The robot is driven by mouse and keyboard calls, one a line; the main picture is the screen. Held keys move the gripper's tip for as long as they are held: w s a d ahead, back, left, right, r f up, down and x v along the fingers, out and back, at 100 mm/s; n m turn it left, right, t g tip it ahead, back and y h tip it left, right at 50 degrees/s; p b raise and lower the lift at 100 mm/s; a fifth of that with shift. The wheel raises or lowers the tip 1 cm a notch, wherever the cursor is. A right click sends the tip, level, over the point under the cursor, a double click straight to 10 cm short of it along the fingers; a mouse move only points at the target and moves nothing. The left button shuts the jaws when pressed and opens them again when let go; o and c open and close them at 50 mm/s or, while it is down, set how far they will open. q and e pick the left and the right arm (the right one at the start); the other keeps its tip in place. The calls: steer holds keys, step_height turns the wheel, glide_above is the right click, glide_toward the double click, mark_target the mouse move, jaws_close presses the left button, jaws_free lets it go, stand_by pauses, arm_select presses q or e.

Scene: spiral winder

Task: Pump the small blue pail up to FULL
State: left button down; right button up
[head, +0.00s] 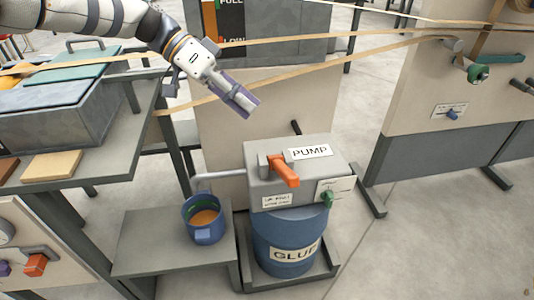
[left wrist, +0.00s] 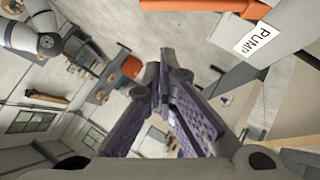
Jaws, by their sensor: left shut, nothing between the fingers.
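The small blue pail (head: 204,222) stands upright on a low grey shelf under the pump's spout (head: 218,176). Some orange-brown liquid shows inside it. The grey pump box labelled PUMP (head: 262,188) sits on a blue GLUE drum (head: 275,240). Its orange lever (head: 286,173) is on top; an orange bar also shows in the left wrist view (left wrist: 232,8). My left gripper (head: 248,104) is shut and empty, above and to the left of the pump box, apart from the lever. Its closed fingers show in the left wrist view (left wrist: 165,70). My right gripper is not in view.
Tan bands (head: 330,38) stretch across behind and above my left gripper. A grey table (head: 95,160) with a lidded box stands at left. A green knob (head: 327,197) is on the pump's front. A FULL/LOW gauge (head: 232,22) is partly cut off at top. Open floor lies right.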

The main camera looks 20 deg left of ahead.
arm_select(q)
steer(key=shift+r, duration=0.15)
glide_above(284, 170)
steer(key=w, duration=0.2)
steer(key=f, duration=0.4)
steer(key=a+f, duration=0.1)
steer(key=f, duration=0.1)
steer(key=shift+s+f, duration=0.15)
steer(key=shift+s, duration=0.1)
steer(key=shift+s+d+f+p, duration=0.2)
steer(key=shift+s+f, duration=0.1)
steer(key=shift+f, duration=0.2)
steer(key=shift+s+d+f+p, duration=0.1)
steer(key=shift+s+d+f, duration=0.15)
steer(key=shift+f, duration=0.25)
steer(key=shift+s+d+f, duration=0.1)
steer(key=shift+s+f, duration=0.2)
steer(key=shift+f, duration=0.3)
